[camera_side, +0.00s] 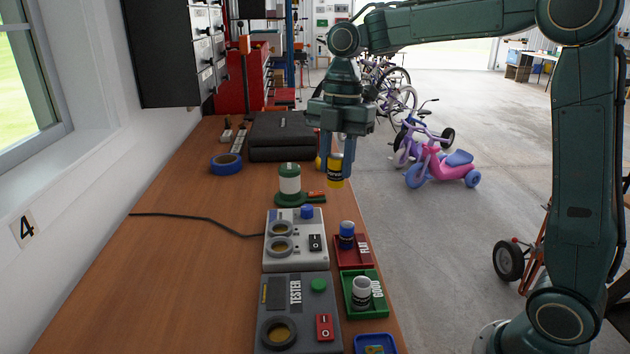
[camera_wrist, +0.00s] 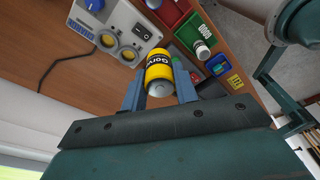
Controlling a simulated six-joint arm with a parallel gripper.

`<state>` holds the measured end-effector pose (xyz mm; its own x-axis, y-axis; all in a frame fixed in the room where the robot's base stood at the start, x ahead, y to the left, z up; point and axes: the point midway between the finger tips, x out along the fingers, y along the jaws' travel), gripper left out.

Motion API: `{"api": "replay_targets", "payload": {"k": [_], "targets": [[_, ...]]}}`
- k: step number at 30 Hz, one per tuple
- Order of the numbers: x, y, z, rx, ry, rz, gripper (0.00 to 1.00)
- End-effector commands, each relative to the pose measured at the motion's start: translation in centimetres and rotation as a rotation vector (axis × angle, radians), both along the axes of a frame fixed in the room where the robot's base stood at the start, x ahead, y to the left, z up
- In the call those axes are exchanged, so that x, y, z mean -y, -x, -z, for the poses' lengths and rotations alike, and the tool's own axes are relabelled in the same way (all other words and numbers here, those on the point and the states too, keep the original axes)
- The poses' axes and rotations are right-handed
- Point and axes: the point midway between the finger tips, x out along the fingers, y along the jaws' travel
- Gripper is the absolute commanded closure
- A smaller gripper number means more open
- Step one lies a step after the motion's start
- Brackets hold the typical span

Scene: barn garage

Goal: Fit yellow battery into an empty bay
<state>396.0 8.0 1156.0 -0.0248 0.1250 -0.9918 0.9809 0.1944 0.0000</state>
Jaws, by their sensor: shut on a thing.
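My gripper (camera_side: 337,160) points down and is shut on the yellow battery (camera_side: 336,176), which has a dark label band. It holds the battery in the air, beyond the bench's right edge as seen in the side view. In the wrist view the battery (camera_wrist: 159,72) sits between the two blue-grey fingers, its end toward the camera. A pale grey box (camera_side: 295,254) stands nearer the side camera, with two round bays, a blue knob and a black switch. Both bays, the far one (camera_side: 282,227) and the near one (camera_side: 281,246), look empty with yellowish bottoms.
A dark tester (camera_side: 304,286) with one round bay stands nearest. A red FLAT tray (camera_side: 362,254) holds a blue battery (camera_side: 347,232); a green GOOD tray (camera_side: 377,307) holds a white battery (camera_side: 361,291). A green-and-white object (camera_side: 289,180), blue tape (camera_side: 226,163) and black case (camera_side: 281,138) lie farther back.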

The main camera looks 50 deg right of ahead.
Motion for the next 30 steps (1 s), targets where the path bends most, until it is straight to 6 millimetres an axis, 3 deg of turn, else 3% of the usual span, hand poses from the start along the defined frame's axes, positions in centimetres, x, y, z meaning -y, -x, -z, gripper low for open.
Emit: {"api": "replay_targets", "payload": {"k": [9,15,30], "targets": [[-4.2,-5.3,4.7,-0.004,-0.001,-0.003,0.97],[-6.5,-7.5,7.2,0.000,0.003,-0.002,0.97],[-7.5,-8.4,8.5,0.001,0.007,0.000,0.97]]}}
